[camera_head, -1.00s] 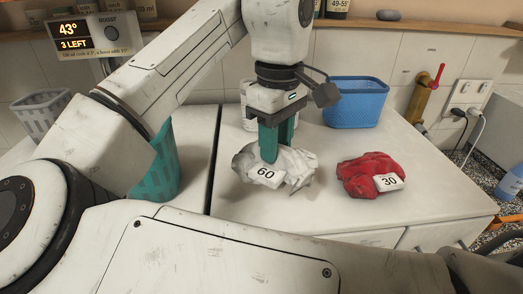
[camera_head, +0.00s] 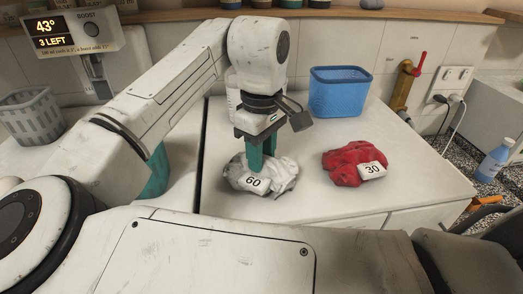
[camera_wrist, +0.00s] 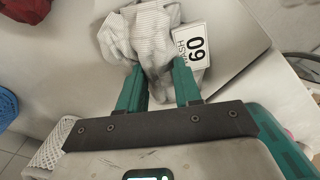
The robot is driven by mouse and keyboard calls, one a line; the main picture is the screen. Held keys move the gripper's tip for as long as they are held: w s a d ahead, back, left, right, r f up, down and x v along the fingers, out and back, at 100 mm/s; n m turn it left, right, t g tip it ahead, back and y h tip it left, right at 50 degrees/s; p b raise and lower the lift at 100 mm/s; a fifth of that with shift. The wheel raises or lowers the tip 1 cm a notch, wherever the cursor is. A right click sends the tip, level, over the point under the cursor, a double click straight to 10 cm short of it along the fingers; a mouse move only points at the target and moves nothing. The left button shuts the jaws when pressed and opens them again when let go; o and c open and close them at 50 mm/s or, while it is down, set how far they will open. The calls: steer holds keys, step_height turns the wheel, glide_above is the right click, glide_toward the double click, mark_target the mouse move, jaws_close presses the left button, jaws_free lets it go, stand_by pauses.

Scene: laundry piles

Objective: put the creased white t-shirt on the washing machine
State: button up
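The creased white t-shirt (camera_head: 262,175) lies bunched on the white top (camera_head: 310,205) right of a dark seam, with a tag reading 60 on it. It also shows in the wrist view (camera_wrist: 135,35), with faint stripes. My gripper (camera_head: 263,160) points down into it. In the wrist view, the green fingers (camera_wrist: 158,75) stand part-way apart, with bunched cloth filling the gap between them. They look shut on the cloth. Which white unit is the washing machine, I cannot tell; my arm hides much of the left top.
A red cloth (camera_head: 350,162) tagged 30 lies right of the shirt. A blue basket (camera_head: 337,92) stands behind. A display panel (camera_head: 68,35) hangs at the back left.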

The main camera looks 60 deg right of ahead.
steer(key=o, duration=0.4)
steer(key=shift+o, duration=0.2)
steer(key=shift+r, duration=0.1)
step_height(320, 180, up, 12)
steer(key=b, duration=0.1)
steer(key=shift+r+b, duration=0.15)
steer(key=shift+b, duration=0.25)
